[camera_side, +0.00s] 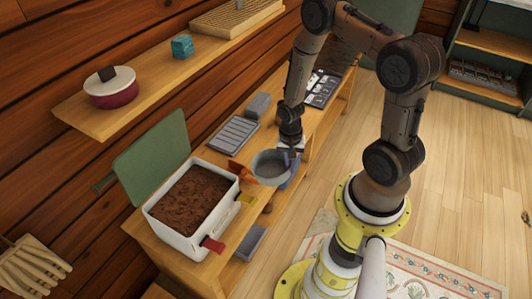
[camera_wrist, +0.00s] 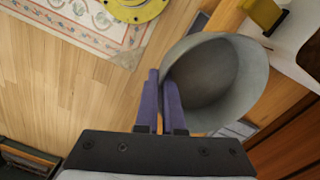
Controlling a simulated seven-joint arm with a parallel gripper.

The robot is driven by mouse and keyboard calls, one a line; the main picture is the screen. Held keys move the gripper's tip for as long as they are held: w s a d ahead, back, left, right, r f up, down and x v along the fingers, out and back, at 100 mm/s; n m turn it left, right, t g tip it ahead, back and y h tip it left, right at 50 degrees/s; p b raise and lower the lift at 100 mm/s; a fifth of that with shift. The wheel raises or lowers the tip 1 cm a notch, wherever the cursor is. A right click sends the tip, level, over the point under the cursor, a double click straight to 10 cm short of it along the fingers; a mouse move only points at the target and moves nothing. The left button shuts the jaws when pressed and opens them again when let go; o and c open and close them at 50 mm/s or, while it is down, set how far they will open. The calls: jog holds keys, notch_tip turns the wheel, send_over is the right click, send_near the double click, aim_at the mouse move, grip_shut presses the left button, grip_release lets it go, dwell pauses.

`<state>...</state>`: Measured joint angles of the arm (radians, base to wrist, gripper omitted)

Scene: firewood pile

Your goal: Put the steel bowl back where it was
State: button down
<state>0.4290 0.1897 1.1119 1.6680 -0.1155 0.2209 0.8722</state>
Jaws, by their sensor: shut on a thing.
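The steel bowl (camera_side: 268,168) is grey and round, and it is held near the front edge of the wooden bench (camera_side: 245,150). My gripper (camera_side: 291,156) is shut on the bowl's rim, on the side away from the wall. In the wrist view the purple fingers of my gripper (camera_wrist: 163,76) pinch the rim of the bowl (camera_wrist: 215,78), and the inside of the bowl looks empty. The bowl's underside is hidden, so I cannot tell whether it touches anything.
A white box of brown soil (camera_side: 190,198) with a green lid (camera_side: 150,157) stands left of the bowl. An orange item (camera_side: 240,171) lies close beside the bowl. A grey slatted tray (camera_side: 234,134) and grey block (camera_side: 258,105) lie behind. A shelf holds a red pot (camera_side: 111,90).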

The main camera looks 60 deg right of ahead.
jog(key=w+d+f+m, duration=0.3)
jog(key=w+d+f, duration=0.1)
jog(key=d, duration=0.1)
jog(key=w+d+f+m+t, duration=0.1)
jog(key=w+d+f+m, duration=0.1)
jog(key=w+d+f, duration=0.2)
jog(key=w+d+f+m+t, duration=0.1)
jog(key=w+d+f+m, duration=0.2)
jog(key=d, duration=0.3)
jog(key=shift+w+f+m, duration=0.3)
jog(key=shift+w+f, duration=0.3)
jog(key=shift+w, duration=0.25)
jog(key=shift+w+d+f, duration=0.2)
jog(key=shift+w+f, duration=0.05)
jog(key=shift+f, duration=0.1)
jog(key=shift+w+d+f+h, duration=0.1)
jog(key=shift+f+h, duration=0.2)
jog(key=shift+f, duration=1.3)
jog(key=c, duration=1)
grip_release()
jog(key=shift+f, duration=0.1)
